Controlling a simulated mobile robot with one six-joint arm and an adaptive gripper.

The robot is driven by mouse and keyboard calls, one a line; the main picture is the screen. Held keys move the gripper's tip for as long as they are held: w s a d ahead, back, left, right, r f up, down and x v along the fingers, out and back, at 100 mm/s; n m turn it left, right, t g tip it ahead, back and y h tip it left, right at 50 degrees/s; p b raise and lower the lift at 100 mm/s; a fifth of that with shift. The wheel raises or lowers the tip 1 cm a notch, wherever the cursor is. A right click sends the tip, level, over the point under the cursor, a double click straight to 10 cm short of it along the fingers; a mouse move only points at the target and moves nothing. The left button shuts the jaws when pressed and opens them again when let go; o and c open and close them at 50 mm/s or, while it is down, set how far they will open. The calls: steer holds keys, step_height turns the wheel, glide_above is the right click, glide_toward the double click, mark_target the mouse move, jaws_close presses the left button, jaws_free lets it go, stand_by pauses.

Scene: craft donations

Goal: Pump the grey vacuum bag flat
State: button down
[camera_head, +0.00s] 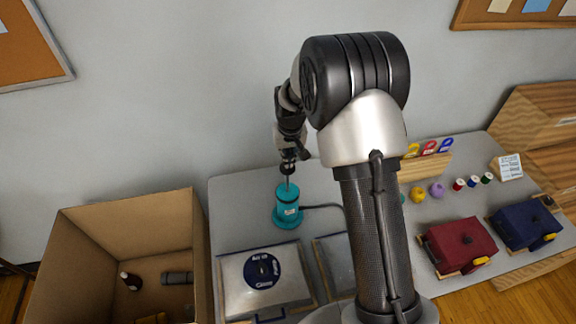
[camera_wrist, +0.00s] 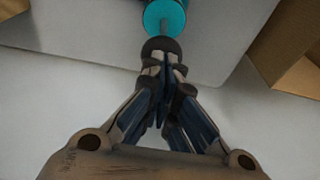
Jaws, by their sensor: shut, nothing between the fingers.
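A teal pump (camera_head: 288,208) stands upright on the table, with a thin rod rising from its top. Its teal top also shows in the wrist view (camera_wrist: 170,14). My gripper (camera_head: 287,166) is above the pump, pointing down, its fingers shut and empty. In the wrist view, my gripper's fingertips (camera_wrist: 162,62) are at a dark round knob (camera_wrist: 160,46); whether they touch it I cannot tell. A dark hose (camera_head: 322,206) runs right from the pump and goes behind my arm.
A grey panel (camera_head: 238,287) with a round blue label lies front left; another panel (camera_head: 331,262) is partly hidden. A red bag (camera_head: 460,243) and blue bag (camera_head: 526,224) lie right. A cardboard box (camera_head: 75,257) stands left. Spools and yarn line the back right.

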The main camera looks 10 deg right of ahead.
mark_target(288, 179)
steer(key=shift+s+f+b, duration=0.1)
steer(key=shift+f+b, duration=3.4)
steer(key=shift+f, duration=1.8)
steer(key=shift+r+p, duration=3.5)
steer(key=shift+r, duration=2.2)
steer(key=shift+f, duration=0.15)
steer(key=shift+f+b, duration=3.95)
steer(key=shift+f, duration=1.65)
steer(key=shift+r+p, duration=3.65)
steer(key=shift+r, duration=2.15)
steer(key=shift+f, duration=0.2)
